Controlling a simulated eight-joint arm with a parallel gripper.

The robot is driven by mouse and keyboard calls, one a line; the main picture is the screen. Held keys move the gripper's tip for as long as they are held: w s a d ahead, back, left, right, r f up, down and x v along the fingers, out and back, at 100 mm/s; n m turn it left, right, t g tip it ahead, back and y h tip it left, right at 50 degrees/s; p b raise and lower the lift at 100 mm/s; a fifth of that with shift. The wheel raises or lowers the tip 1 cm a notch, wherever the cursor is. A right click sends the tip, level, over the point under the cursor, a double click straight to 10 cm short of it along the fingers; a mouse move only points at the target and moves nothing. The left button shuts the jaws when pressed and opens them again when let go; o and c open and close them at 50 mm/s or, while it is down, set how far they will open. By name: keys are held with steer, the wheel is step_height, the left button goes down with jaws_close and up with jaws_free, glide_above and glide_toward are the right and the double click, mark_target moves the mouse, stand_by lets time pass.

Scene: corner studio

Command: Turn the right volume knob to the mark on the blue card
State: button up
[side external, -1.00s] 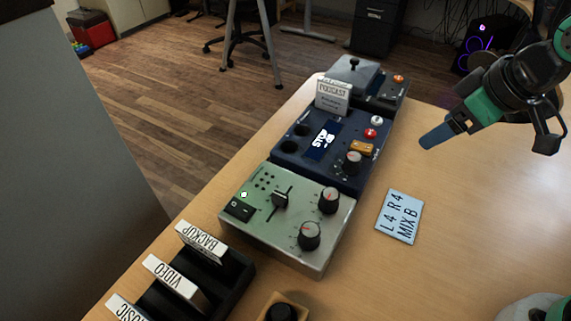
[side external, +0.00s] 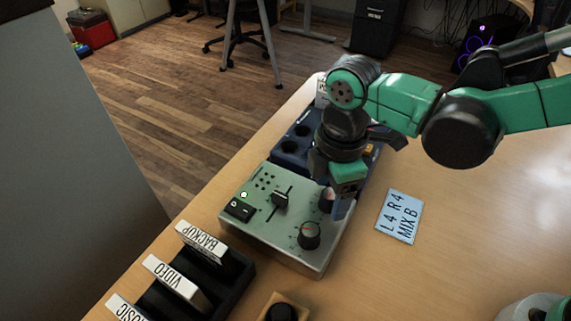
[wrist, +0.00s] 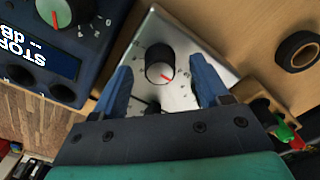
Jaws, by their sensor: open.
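The grey-green panel (side external: 270,245) has two black knobs with pointer lines. The knob nearer the blue unit (side external: 327,200) is partly hidden by my gripper (side external: 335,198) in the side view. In the wrist view a black knob (wrist: 159,66) with a red pointer and numbers around it sits between my open blue fingers (wrist: 160,88), with gaps on both sides. Its pointer aims to the lower right of that view. The other knob (side external: 309,235) stands clear in the side view. The blue card (side external: 399,216) reads "L4 R4 MIX B" and lies flat right of the panel.
A dark blue unit (side external: 290,150) with a display stands behind the panel, partly hidden by my arm. A black rack with white labelled cards (side external: 202,242) is at lower left. The table (side external: 430,280) right of the panel is mostly clear.

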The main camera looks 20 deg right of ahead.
steer(key=shift+f, duration=0.55)
steer(key=shift+c, duration=0.3)
jaws_close()
